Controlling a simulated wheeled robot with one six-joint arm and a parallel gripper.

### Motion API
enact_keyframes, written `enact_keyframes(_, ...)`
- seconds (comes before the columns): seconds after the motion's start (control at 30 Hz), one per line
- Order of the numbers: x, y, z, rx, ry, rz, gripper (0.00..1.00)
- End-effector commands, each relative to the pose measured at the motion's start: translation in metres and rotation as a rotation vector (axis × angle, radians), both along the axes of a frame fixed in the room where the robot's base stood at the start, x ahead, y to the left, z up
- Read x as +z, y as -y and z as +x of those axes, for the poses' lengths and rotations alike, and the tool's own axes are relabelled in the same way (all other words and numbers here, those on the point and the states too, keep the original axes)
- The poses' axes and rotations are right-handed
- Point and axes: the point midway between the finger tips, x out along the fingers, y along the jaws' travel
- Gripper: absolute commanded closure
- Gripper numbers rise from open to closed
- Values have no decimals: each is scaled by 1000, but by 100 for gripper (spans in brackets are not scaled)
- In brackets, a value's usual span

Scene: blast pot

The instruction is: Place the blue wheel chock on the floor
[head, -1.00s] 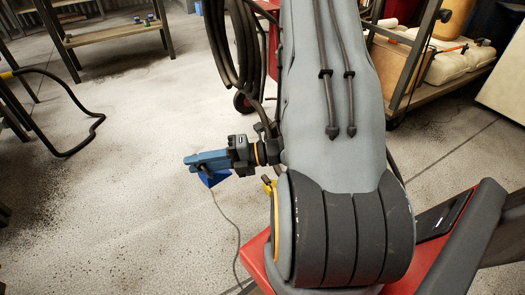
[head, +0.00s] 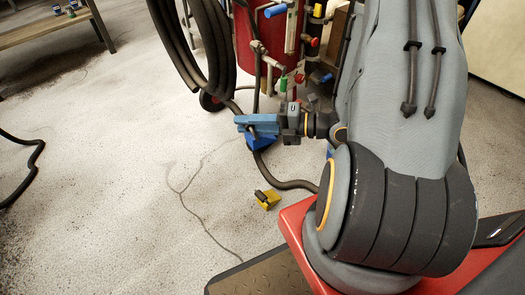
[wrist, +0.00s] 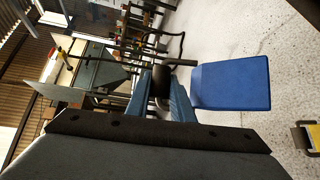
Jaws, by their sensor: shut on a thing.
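The blue wheel chock (head: 261,141) hangs in my gripper (head: 252,127), above the speckled floor (head: 120,150). In the wrist view the blue chock (wrist: 232,83) shows as a flat blue face to the right of the blue fingers. A dark round part (wrist: 161,86) sits between the fingers, which are shut on it. The lower side of the chock is hidden in the wrist view. How high it is above the floor is hard to tell.
A yellow chock (head: 267,199) with a dark top lies on the floor below my gripper. A red blast pot (head: 265,45) with hoses and valves stands behind. A thick hose (head: 285,184) runs along the floor. Open floor lies to the left. A workbench (head: 50,30) is at upper left.

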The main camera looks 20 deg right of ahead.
Motion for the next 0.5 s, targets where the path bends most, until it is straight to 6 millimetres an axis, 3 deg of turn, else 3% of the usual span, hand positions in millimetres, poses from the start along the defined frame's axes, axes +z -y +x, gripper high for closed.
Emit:
enact_keyframes(0.27, -83, -30, 51, 91, -3, -1, 100)
enact_keyframes(0.5, -170, -78, 94, 181, -2, -2, 100)
